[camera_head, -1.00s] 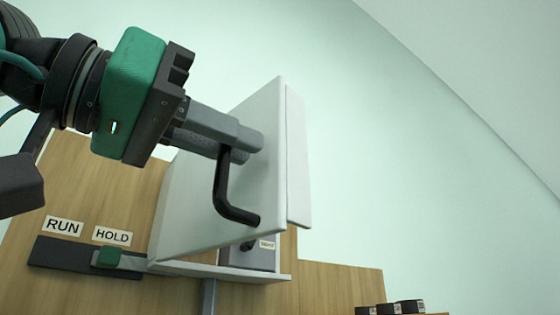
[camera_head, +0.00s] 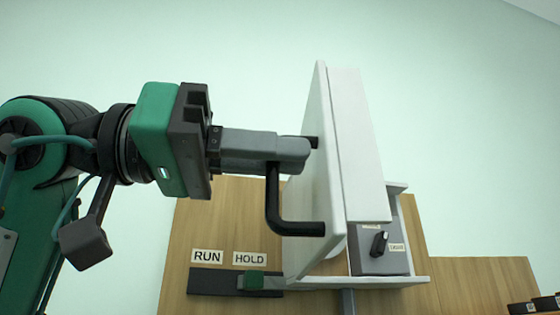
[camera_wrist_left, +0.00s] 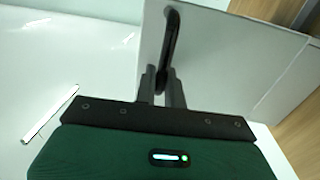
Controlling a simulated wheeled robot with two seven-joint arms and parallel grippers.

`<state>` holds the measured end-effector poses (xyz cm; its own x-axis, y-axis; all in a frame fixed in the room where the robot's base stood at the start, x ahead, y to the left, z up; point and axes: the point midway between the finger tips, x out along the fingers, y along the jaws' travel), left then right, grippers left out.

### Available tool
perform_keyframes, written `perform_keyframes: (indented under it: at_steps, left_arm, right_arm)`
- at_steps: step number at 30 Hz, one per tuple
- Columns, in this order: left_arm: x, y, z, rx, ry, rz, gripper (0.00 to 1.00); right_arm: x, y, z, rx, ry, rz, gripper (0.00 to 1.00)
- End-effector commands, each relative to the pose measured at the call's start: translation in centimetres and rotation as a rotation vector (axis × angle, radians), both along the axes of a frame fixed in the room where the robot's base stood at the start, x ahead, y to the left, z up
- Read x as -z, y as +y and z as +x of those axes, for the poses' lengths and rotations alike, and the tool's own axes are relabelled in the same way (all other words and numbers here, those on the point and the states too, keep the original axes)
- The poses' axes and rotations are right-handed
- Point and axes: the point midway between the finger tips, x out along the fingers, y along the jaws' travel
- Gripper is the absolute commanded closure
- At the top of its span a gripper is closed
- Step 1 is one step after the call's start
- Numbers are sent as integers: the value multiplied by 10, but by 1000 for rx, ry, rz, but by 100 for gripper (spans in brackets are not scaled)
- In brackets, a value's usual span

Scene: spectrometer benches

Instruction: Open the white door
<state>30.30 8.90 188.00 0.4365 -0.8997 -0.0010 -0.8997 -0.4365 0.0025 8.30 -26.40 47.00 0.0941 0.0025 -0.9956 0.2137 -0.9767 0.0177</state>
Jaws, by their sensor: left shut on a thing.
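The white door (camera_head: 338,185) is swung partly open and shows nearly edge-on in the head view; its black bar handle (camera_head: 275,205) is on its left face. My left gripper (camera_head: 300,152) is shut on the upper part of the handle. In the left wrist view the fingers (camera_wrist_left: 163,90) close around the handle (camera_wrist_left: 171,40), in front of the door's face (camera_wrist_left: 225,60). Behind the door, part of the box interior shows, with a grey panel and a black knob (camera_head: 380,242). My right gripper is not in view.
A wooden panel (camera_head: 215,220) stands behind. Small black blocks (camera_head: 530,306) lie at the lower right.

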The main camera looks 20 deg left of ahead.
Motion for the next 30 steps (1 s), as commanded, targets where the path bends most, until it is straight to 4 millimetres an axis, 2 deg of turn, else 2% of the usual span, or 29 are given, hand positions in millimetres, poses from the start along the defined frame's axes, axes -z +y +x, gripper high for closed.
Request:
perform_keyframes:
  at_steps: [1, 5, 6, 8, 19, 23, 30]
  left_arm:
    - [-6, 3, 0, -2, -3, -13, 100]
    - [-6, 3, 0, -2, -3, -13, 100]
    - [-6, 3, 0, -2, -2, -13, 83]
    - [-5, 2, 1, -2, -2, -11, 74]
    - [-1, 6, -2, -2, 0, -5, 74]
    - [1, 22, -10, -2, -1, -7, 74]
    - [1, 73, -34, -2, 0, -10, 74]
  right_arm:
    - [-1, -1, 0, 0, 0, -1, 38]
    - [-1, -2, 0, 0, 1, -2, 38]
    - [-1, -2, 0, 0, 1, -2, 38]
    - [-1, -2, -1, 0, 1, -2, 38]
    - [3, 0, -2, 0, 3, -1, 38]
    - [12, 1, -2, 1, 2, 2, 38]
    - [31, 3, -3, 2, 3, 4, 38]
